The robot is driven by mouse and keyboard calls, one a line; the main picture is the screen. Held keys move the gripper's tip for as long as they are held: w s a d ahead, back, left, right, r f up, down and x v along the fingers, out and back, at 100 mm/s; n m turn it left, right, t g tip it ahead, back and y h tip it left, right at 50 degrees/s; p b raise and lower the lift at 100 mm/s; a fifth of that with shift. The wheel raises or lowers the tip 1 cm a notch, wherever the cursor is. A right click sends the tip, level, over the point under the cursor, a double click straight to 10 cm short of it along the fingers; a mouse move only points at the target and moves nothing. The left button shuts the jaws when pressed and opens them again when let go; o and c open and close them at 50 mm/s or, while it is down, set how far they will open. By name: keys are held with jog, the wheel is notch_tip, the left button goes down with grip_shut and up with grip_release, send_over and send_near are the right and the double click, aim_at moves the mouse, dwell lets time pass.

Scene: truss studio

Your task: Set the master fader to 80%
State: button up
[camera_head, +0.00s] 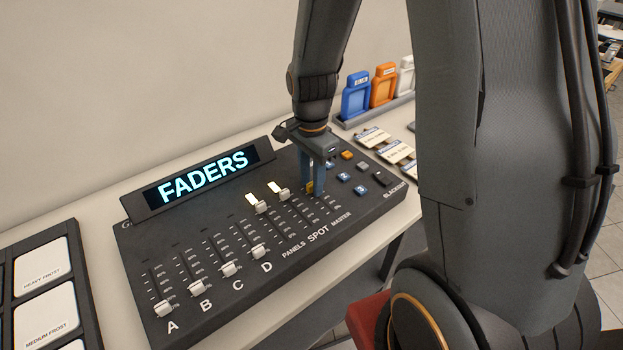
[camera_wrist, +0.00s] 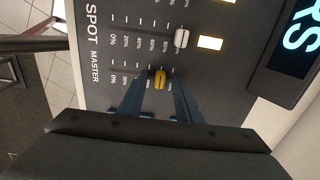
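The fader console (camera_head: 215,268) lies on the table with a "FADERS" display. The master fader's yellow knob (camera_wrist: 160,80) is in the rightmost slot, labelled MASTER. In the wrist view it stands above the middle of its travel, roughly between the 60% and 80% marks; the exact value cannot be told. My gripper (camera_head: 314,187) points down over this slot. In the wrist view my gripper (camera_wrist: 160,84) has one finger on each side of the yellow knob, with a small gap showing. The fingers hide some master scale labels.
The spot fader's white knob (camera_wrist: 182,37) is close beside, near the top of its slot, by a lit lamp (camera_wrist: 210,42). Blue, orange and grey buttons (camera_head: 360,190) lie right of the slot. Faders A to D sit low. Coloured frames (camera_head: 356,96) stand behind.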

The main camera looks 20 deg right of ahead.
aim_at(323, 218)
jog(key=shift+r+b, duration=0.8)
jog(key=shift+r, duration=3.1)
jog(key=s+f+n, duration=0.1)
jog(key=s+n, duration=0.1)
jog(key=n, duration=0.2)
jog(key=s+f+n+b, duration=0.1)
jog(key=s+n, duration=0.2)
jog(key=n, duration=0.1)
jog(key=s+f+n+t+b, duration=0.1)
jog(key=s+f+n, duration=0.1)
jog(key=n, duration=0.2)
jog(key=shift+s+a, duration=0.2)
jog(key=shift+s, duration=0.05)
jog(key=shift+s+f+n, duration=0.2)
jog(key=shift+s+n, duration=0.4)
jog(key=shift+n, duration=0.6)
